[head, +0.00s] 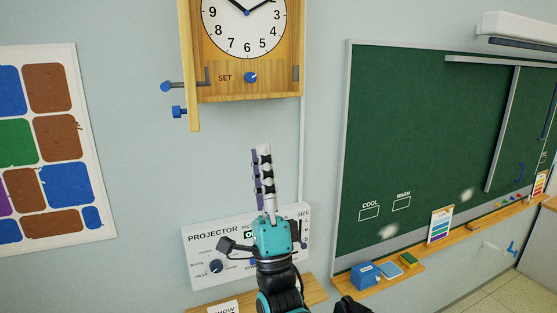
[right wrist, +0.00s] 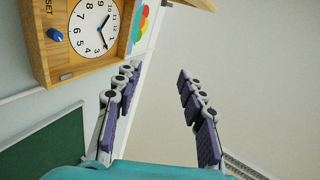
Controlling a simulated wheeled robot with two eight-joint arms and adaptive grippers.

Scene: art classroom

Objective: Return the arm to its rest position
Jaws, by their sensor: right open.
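My right gripper (head: 262,165) points up in the middle of the head view, in front of the wall and below the wooden clock. Seen from the side there, its fingers overlap. In the right wrist view the gripper (right wrist: 157,85) is open, its two fingers well apart with nothing between them. The wooden clock (right wrist: 75,45) is at the upper left of that view, beside the fingers and apart from them. My left gripper does not show in either view.
The clock (head: 200,88) hangs above the gripper. A projector panel (head: 197,258) is on the wall behind my arm. A green chalkboard (head: 430,140) with a ledge (head: 400,275) is to the right. A colour chart (head: 95,150) hangs at the left. Bare wall lies between chart and clock.

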